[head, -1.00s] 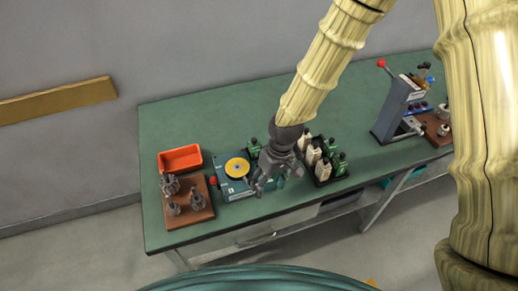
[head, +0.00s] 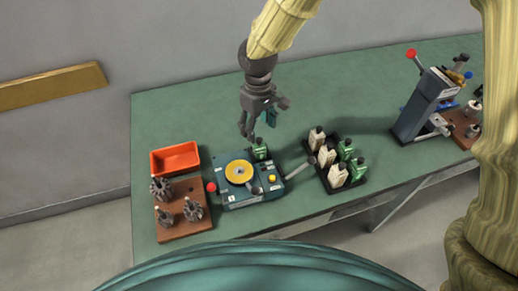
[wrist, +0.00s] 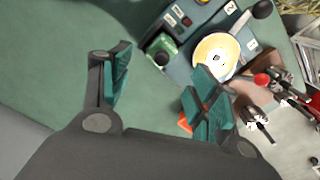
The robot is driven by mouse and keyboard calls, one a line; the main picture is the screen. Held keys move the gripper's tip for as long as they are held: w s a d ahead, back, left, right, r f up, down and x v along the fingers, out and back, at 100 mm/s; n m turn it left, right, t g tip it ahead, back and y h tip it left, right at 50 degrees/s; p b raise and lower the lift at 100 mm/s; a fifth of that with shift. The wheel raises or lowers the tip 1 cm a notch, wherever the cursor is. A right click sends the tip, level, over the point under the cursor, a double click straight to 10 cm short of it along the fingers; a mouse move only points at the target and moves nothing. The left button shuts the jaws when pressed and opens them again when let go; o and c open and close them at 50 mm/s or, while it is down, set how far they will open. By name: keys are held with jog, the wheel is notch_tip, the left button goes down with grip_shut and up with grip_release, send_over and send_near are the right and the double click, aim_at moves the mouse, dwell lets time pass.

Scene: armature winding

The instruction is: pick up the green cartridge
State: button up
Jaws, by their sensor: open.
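A green cartridge (head: 259,150) with a dark cap stands at the back edge of the blue winding machine (head: 240,203), beside its yellow disc. In the wrist view this green cartridge (wrist: 163,48) shows beyond and between my finger pads. More green cartridges (head: 346,150) stand in a black tray (head: 325,187) on the right, among white ones. My gripper (head: 258,124) is open and empty, with its fingers pointing down above the bench behind the machine. In the wrist view my open gripper (wrist: 163,78) has teal pads well apart, with nothing between them.
An orange bin (head: 175,158) and a brown board (head: 186,226) with several armatures stand left of the machine. A lever (head: 299,169) sticks out toward the tray. A grey press (head: 424,104) stands at the right. The green bench top (head: 340,105) is clear behind the tray.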

aim_at(259, 139)
jog(key=shift+w+f, duration=0.15)
jog(key=shift+f, duration=0.75)
jog(key=shift+s+f, duration=0.15)
jog(key=shift+s, duration=0.1)
jog(key=shift+f+p, duration=0.25)
jog(key=shift+p, duration=0.15)
jog(key=shift+s+d+f+p, duration=0.1)
jog(key=shift+f+p, duration=0.25)
jog(key=shift+f, duration=0.8)
jog(key=shift+d+f+p, duration=0.1)
jog(key=shift+f+p, duration=0.25)
jog(key=shift+f, duration=0.8)
jog(key=shift+c, duration=0.4)
jog(key=c, duration=0.9)
